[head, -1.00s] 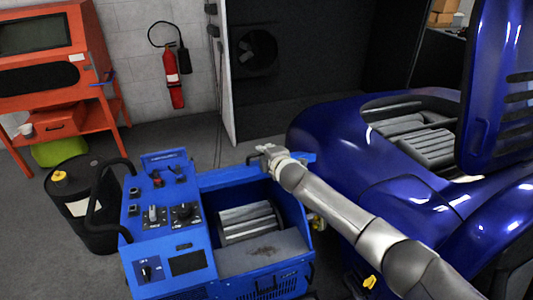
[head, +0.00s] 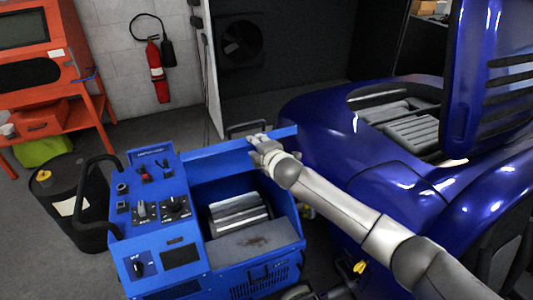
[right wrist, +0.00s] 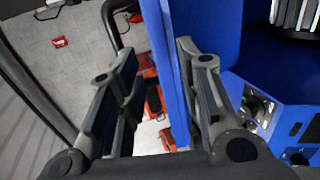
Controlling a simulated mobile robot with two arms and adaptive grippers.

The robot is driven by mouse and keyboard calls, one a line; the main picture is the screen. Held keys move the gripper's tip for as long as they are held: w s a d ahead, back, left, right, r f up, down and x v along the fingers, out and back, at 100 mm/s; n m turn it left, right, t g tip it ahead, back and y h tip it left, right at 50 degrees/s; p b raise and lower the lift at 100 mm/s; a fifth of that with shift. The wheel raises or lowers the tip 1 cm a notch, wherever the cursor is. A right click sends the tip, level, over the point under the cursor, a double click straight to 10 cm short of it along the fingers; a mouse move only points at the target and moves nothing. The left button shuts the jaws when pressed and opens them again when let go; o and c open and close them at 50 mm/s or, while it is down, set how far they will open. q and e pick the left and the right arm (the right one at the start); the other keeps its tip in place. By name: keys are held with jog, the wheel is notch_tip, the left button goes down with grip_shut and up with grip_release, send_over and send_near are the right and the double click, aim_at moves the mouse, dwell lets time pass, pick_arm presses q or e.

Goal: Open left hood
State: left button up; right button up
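The blue dynamometer (head: 155,235) stands left of the blue car in the head view. Its bay is uncovered and shows a ridged metal roller. Its blue hood panel (head: 215,155) stands raised along the bay's far edge, with a dark handle (head: 245,126) behind it. My right gripper (head: 260,146) is at this panel. In the right wrist view the panel shows edge-on (right wrist: 172,70) between the fingers of my right gripper (right wrist: 158,90). The fingers are apart; the right one is close to the panel, with a gap at the left one. My left gripper is not in view.
The blue car (head: 330,130) with its raised bodywork (head: 490,90) stands close at the right. A black drum (head: 60,215), an orange cabinet (head: 50,75) and a fire extinguisher (head: 157,72) are at the left. Floor is clear between the dynamometer and the wall.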

jog(key=v, duration=0.8)
